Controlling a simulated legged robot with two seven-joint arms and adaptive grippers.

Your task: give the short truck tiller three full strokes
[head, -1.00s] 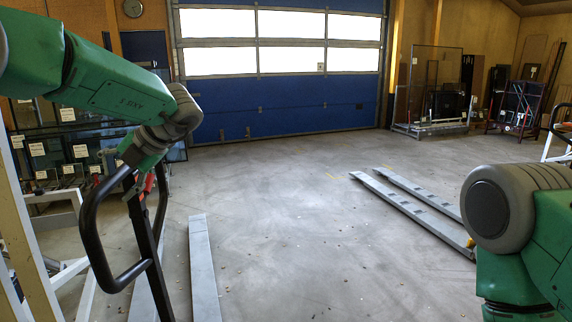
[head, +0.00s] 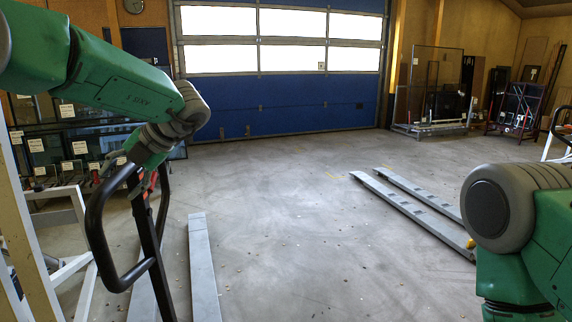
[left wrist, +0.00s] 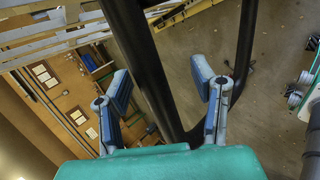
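The black looped tiller (head: 96,245) of the left pallet truck stands at the lower left of the head view, tilted, its post running down between the grey forks (head: 203,268). My left gripper (head: 139,172) is at the top of the loop, its fingers small and partly hidden there. In the left wrist view the two blue-grey fingers (left wrist: 161,76) are spread apart. A thick black bar of the tiller (left wrist: 150,75) passes between them, with clear gaps at the fingertips. A second black bar curves past the right finger. My right gripper is out of view.
A second truck's forks (head: 425,204) lie on the floor at right, with part of a black handle (head: 560,122) at the right edge. White and wooden frames (head: 28,230) stand close at left. Glass racks line the walls. The middle floor is clear.

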